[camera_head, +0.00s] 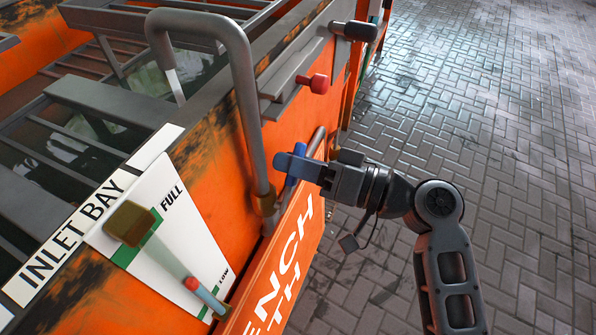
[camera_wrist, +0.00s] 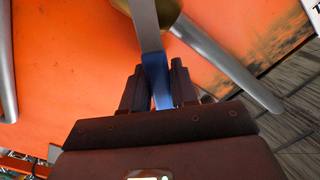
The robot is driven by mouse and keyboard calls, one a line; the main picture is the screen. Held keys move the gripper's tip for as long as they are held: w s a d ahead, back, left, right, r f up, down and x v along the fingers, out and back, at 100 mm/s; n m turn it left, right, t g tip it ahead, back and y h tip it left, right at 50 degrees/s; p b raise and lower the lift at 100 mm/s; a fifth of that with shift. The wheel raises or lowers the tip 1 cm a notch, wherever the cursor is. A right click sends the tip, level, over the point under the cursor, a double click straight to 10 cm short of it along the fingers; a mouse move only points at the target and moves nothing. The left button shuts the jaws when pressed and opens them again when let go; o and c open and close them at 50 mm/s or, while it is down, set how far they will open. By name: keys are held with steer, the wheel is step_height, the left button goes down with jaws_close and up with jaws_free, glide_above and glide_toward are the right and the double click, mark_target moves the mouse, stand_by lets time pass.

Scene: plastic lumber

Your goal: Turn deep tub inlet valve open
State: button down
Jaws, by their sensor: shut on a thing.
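The valve lever has a blue sleeve (camera_wrist: 158,82) and a bare metal part running up to a brass-coloured valve body (camera_wrist: 178,20) at the top of the wrist view. My gripper (camera_wrist: 158,88) is shut on the blue sleeve, with one dark finger on each side. In the head view my gripper (camera_head: 306,168) reaches in from the right to the orange tank wall, and blue parts of the lever (camera_head: 299,150) show above and below the fingers. The valve body behind the gripper is hidden there. How far the lever is turned I cannot tell.
A grey bent pipe (camera_head: 243,85) runs down the orange tank (camera_head: 215,205) left of my gripper. A red knob (camera_head: 320,83) sticks out above. A FULL/LOW gauge panel (camera_head: 185,220) and an INLET BAY label (camera_head: 75,235) are at left. The paved floor (camera_head: 500,110) at right is clear.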

steer(key=shift+s+a+r+n+b, duration=0.15)
steer(key=shift+s+n+b, duration=0.15)
steer(key=shift+n, duration=0.2)
steer(key=shift+s+d+r+n+b, duration=0.1)
steer(key=shift+s+n+b, duration=0.05)
steer(key=shift+n+b, duration=0.3)
steer(key=shift+a, duration=0.1)
steer(key=c, duration=1)
jaws_free()
steer(key=shift+c, duration=0.2)
steer(key=shift+o, duration=0.4)
steer(key=shift+r, duration=0.1)
steer(key=shift+a+r, duration=0.1)
steer(key=shift+p, duration=0.3)
